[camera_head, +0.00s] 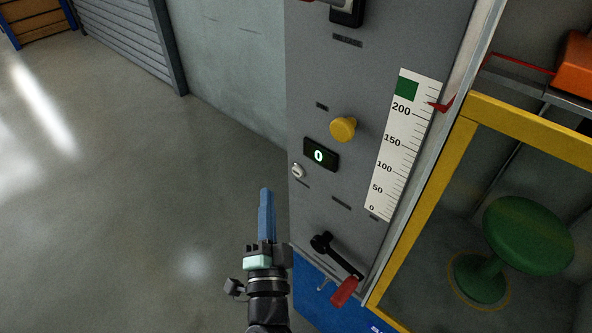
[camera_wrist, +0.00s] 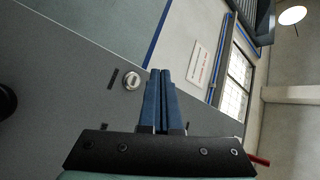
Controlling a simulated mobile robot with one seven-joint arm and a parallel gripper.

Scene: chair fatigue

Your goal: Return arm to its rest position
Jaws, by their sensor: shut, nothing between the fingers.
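My gripper (camera_head: 266,200) points up and away in the head view, left of the grey machine panel (camera_head: 340,80). Its blue fingers are shut together with nothing between them. In the wrist view the gripper (camera_wrist: 160,73) shows the same closed fingers, with a small round white knob (camera_wrist: 132,81) on the panel to their left. The fingertips look apart from the panel, though the depth is hard to judge. The same white knob (camera_head: 298,171) sits at the panel's left edge in the head view.
The panel carries a yellow button (camera_head: 343,129), a display reading 0 (camera_head: 320,155), a scale (camera_head: 402,140) and a red-handled crank (camera_head: 344,291). A yellow-framed enclosure (camera_head: 425,210) with a green stool (camera_head: 528,236) stands at right. The floor (camera_head: 120,220) at left is clear.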

